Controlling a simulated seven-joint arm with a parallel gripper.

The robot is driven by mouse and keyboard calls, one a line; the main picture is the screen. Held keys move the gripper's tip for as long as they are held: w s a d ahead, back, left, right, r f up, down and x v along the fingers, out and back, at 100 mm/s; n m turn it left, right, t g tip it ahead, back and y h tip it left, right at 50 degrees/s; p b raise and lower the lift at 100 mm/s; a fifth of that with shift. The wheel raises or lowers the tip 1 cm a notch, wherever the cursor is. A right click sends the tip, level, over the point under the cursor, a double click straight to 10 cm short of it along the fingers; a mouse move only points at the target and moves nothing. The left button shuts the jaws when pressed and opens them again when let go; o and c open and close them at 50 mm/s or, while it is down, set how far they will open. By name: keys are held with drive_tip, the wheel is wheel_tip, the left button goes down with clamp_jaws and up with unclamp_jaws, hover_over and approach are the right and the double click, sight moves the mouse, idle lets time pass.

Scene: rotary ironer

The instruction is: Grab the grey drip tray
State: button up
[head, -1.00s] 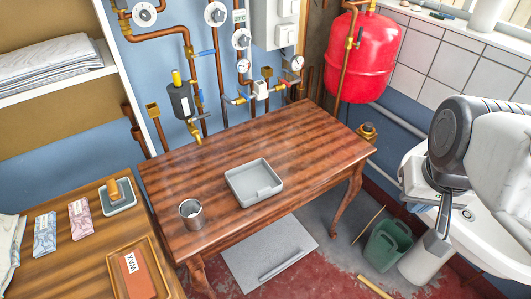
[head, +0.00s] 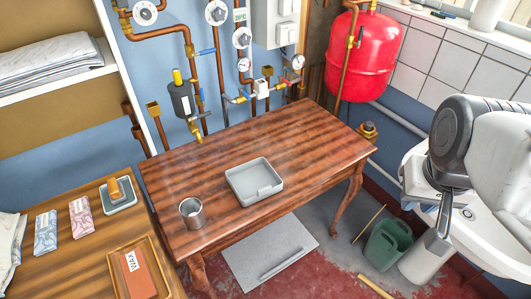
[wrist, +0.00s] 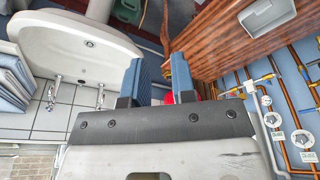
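The grey drip tray (head: 254,188) is a shallow, light grey, square tray with rounded corners. It lies flat on the brown wooden table (head: 300,140), right of a metal cup. In the wrist view the tray (wrist: 267,16) shows at the upper right on the table top (wrist: 215,45), well away from my fingers. My gripper (wrist: 156,66) has two blue-padded fingers standing apart with nothing between them.
The metal cup (head: 191,213) stands close to the tray's left. Copper pipes and gauges (head: 242,40) line the wall behind the table. A red tank (head: 362,55) hangs at the back right. The table's right half is clear.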

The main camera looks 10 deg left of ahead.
drive_tip(key=o, duration=1)
drive_tip(key=shift+o, duration=0.2)
drive_tip(key=w+a+f+n+t+y, duration=0.1)
drive_tip(key=w+a+f+t, duration=0.1)
drive_tip(key=w+a+f, duration=0.35)
drive_tip(key=w+a+f+n+t+y, duration=0.1)
drive_tip(key=w+a+f+n+t, duration=0.15)
drive_tip(key=w+f, duration=0.5)
drive_tip(key=w+a+f+n+t+y, duration=0.1)
drive_tip(key=w+a+f+t, duration=0.25)
drive_tip(key=w, duration=0.55)
drive_tip(key=s+a+f+n+t+y, duration=0.1)
drive_tip(key=s+a+f+y, duration=0.1)
drive_tip(key=a+f, duration=0.3)
drive_tip(key=s+a+f+n+t+y, duration=0.1)
drive_tip(key=s+a+f+y, duration=0.1)
drive_tip(key=a+f+y, duration=0.2)
drive_tip(key=s+a+f+n+t+y, duration=0.1)
drive_tip(key=s+a+f+n+y, duration=0.1)
drive_tip(key=a+f, duration=0.3)
drive_tip(key=shift+s+a+f+y, duration=0.1)
drive_tip(key=shift+a+f+y, duration=0.15)
drive_tip(key=shift+f, duration=0.35)
drive_tip(key=shift+s+a+f+y, duration=0.15)
drive_tip(key=shift+f+y, duration=0.1)
drive_tip(key=shift+f, duration=0.3)
